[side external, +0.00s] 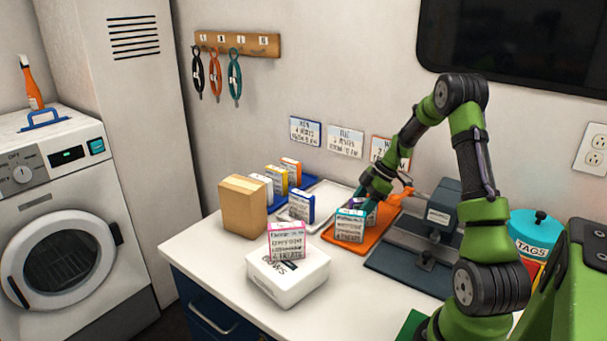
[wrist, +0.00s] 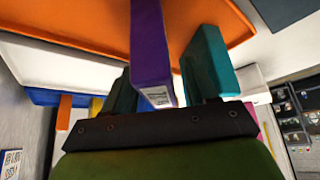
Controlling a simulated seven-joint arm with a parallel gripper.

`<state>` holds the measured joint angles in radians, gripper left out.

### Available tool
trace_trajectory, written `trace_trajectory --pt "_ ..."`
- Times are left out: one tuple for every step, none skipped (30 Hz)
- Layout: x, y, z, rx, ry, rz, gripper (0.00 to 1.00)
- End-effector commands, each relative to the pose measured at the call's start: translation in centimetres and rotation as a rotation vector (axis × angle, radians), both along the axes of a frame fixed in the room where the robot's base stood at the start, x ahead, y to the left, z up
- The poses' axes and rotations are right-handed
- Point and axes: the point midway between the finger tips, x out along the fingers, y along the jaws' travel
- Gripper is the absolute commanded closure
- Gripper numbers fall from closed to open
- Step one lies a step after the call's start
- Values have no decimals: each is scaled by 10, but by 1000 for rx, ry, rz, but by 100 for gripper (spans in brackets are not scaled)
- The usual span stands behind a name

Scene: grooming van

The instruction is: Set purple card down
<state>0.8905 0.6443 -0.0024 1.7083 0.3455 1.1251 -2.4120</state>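The purple card (side external: 371,214), a thin box, stands on the orange tray (side external: 328,237), partly hidden behind a teal-topped card (side external: 350,227) in the side view. In the wrist view the purple card (wrist: 150,50) lies between the teal fingers of my gripper (wrist: 165,92). A gap shows between the card and the right finger; the left finger is close beside it. In the side view my gripper (side external: 367,192) is low over the tray, around the card's top. The fingers look open. The card's base is hidden.
A white tray (side external: 328,190) with a blue card (side external: 301,207) lies left of the orange tray. A grey vise (side external: 425,222) stands close on the right. A cardboard box (side external: 243,206) and a white box with a pink card (side external: 287,242) stand nearby.

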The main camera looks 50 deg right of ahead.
Motion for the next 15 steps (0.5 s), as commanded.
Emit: trace_trajectory --pt "0 0 0 0 0 0 43" --pt "0 0 0 0 0 0 43" --pt "0 0 0 0 0 0 43" --pt "0 0 1 0 0 0 43" --pt "0 0 2 -1 -1 0 43" --pt "0 0 4 -1 -1 0 43" --pt "-1 -1 6 -1 -1 -1 43" --pt "-2 -3 9 -1 -2 -2 43" --pt "-3 -5 14 -2 -3 -2 43" --pt "-5 -7 18 -3 -3 -1 43" --pt "-7 -9 23 -3 -3 -2 43" --pt "-11 -12 30 -3 -3 -3 43" --pt "-13 -14 36 -4 -3 -3 43" --pt "-15 -17 42 -4 -4 -3 43" --pt "-18 -20 50 -4 -4 -3 43"
